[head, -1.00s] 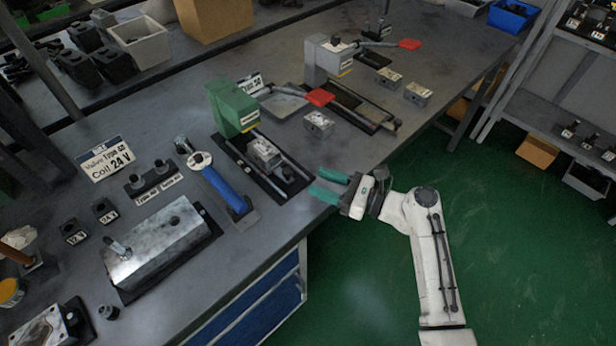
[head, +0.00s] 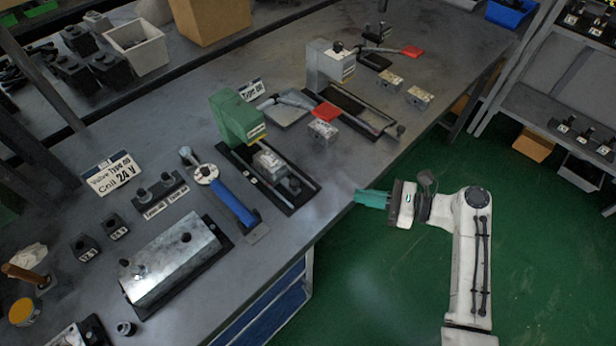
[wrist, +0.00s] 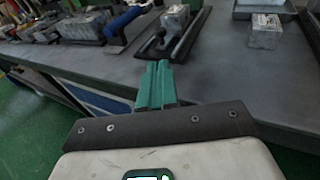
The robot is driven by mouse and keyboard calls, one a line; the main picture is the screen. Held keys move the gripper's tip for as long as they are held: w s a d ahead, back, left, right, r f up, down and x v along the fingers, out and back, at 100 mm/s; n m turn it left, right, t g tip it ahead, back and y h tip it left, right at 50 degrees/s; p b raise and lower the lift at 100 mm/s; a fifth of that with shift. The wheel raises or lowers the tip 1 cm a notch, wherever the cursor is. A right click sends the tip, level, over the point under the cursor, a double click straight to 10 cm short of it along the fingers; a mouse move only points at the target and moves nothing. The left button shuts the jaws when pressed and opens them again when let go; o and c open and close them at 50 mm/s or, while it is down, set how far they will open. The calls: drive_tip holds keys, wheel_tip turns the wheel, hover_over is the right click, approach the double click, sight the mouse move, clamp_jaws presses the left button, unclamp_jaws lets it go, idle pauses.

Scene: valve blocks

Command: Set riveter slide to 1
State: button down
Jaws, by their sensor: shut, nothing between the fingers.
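A green press-like machine (head: 238,120) stands on the bench with a dark slide rail (head: 305,186) running toward the bench edge. A metal block (head: 270,162) sits on this rail. A similar grey machine (head: 328,66) with its own rail (head: 365,114) stands farther back. I cannot tell which one is the riveter, and no slide position mark is readable. My gripper (head: 372,199) is shut and empty, its teal fingers together beside the bench's front edge, apart from both rails. In the wrist view the fingers (wrist: 155,88) point toward the bench and the green machine's rail (wrist: 190,38).
A loose metal block (head: 323,131) and a grey tray (head: 284,111) lie between the machines. A blue-handled tool (head: 232,203) and a large metal block (head: 172,262) lie to the left. Green floor in front of the bench is open.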

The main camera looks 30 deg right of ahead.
drive_tip(key=p+x, duration=0.1)
drive_tip(key=x, duration=1.2)
drive_tip(key=shift+w+a, duration=0.15)
drive_tip(key=shift+w, duration=0.05)
